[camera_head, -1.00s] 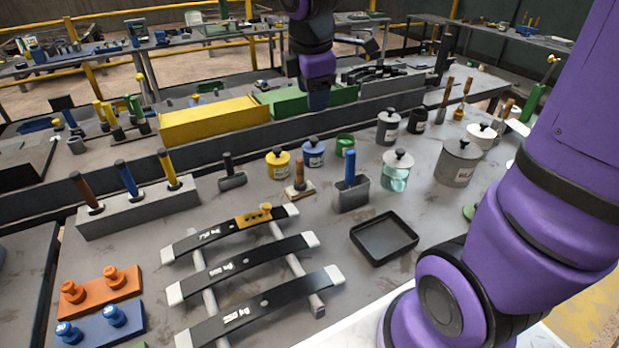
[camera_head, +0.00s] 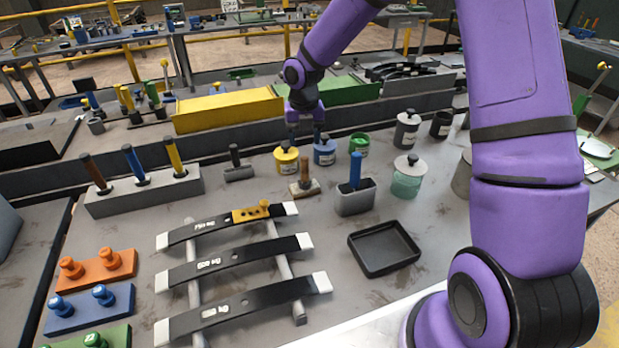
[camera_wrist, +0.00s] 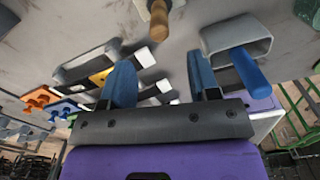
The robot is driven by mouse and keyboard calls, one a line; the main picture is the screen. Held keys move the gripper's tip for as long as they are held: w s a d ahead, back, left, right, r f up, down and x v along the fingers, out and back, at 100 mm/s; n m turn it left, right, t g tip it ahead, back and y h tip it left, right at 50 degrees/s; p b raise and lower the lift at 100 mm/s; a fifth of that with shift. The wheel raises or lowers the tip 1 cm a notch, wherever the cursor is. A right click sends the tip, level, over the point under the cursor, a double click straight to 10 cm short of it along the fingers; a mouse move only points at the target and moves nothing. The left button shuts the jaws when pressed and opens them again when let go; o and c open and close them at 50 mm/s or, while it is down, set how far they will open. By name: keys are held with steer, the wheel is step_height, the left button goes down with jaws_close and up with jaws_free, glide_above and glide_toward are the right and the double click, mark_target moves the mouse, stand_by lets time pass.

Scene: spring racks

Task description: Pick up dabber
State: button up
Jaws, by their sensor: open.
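A wooden-handled tool with a pale block-like base, which looks like the dabber (camera_head: 305,178), stands upright on the grey table. Its tan handle (camera_wrist: 158,22) shows at the top of the wrist view, beyond the fingertips. My gripper (camera_head: 305,130) is open and empty, above and behind the dabber in the head view, near the yellow and blue pots. In the wrist view, my gripper's (camera_wrist: 161,78) blue fingers are wide apart with nothing between them.
A grey holder (camera_head: 355,203) with a blue handle (camera_head: 356,166) stands just right of the dabber. The yellow pot (camera_head: 287,159), blue pot (camera_head: 325,152) and green pot (camera_head: 359,145) are behind. Black spring leaves (camera_head: 235,262) lie in front. A black tray (camera_head: 384,249) is front right.

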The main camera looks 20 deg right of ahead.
mark_target(305, 167)
steer(key=f, duration=1)
steer(key=shift+w+f, duration=0.25)
steer(key=shift+f, duration=0.05)
steer(key=c, duration=1)
